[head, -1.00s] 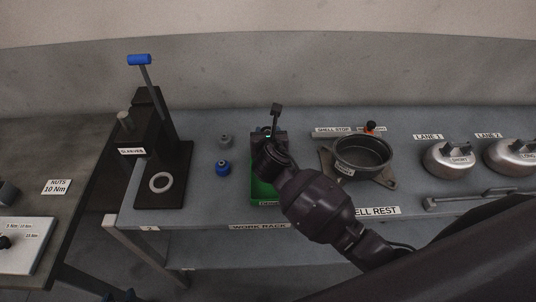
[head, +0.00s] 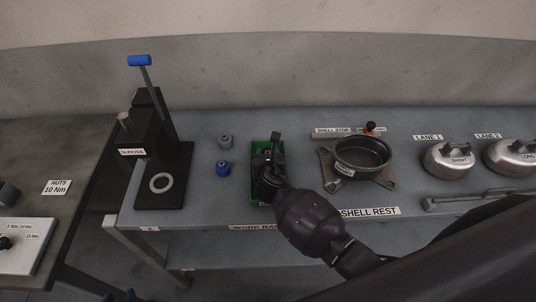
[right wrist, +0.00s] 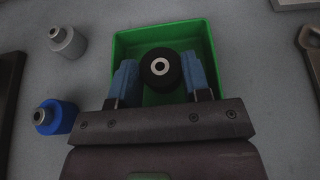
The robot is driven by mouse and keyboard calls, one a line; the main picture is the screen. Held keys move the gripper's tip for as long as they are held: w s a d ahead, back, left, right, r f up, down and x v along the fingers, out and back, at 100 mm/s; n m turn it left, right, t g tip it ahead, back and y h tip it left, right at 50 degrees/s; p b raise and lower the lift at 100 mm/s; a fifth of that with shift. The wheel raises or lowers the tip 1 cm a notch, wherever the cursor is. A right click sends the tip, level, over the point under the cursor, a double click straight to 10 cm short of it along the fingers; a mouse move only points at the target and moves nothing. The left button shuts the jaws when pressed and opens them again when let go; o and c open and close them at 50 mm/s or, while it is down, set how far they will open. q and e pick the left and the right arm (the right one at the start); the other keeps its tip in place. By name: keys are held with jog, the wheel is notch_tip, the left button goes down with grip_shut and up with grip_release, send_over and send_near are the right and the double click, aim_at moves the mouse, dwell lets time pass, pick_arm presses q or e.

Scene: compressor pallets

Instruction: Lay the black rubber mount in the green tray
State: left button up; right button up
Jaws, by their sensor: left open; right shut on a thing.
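The black rubber mount (right wrist: 160,84) is a dark cylinder with a pale metal centre, seen end-on in the right wrist view. My right gripper (right wrist: 160,78) is shut on it, a blue finger pad at either side. Both are over or inside the green tray (right wrist: 204,24); I cannot tell whether the mount touches the floor. In the head view, my right gripper (head: 268,158) covers much of the tray (head: 254,164) and hides most of the mount. Only a small dark part of my left gripper (head: 130,295) shows at the bottom edge, away from the bench.
A grey mount (head: 225,141) and a blue mount (head: 222,168) stand left of the tray. A press (head: 160,140) with a white ring (head: 161,183) is further left. A dark shell (head: 362,158) sits right of the tray, with two metal domes (head: 449,160) beyond.

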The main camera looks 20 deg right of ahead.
jog(key=shift+f, duration=0.15)
jog(key=o, duration=1)
jog(key=shift+r, duration=0.2)
jog(key=v, duration=1.2)
jog(key=shift+f, duration=0.1)
jog(key=shift+a, duration=0.1)
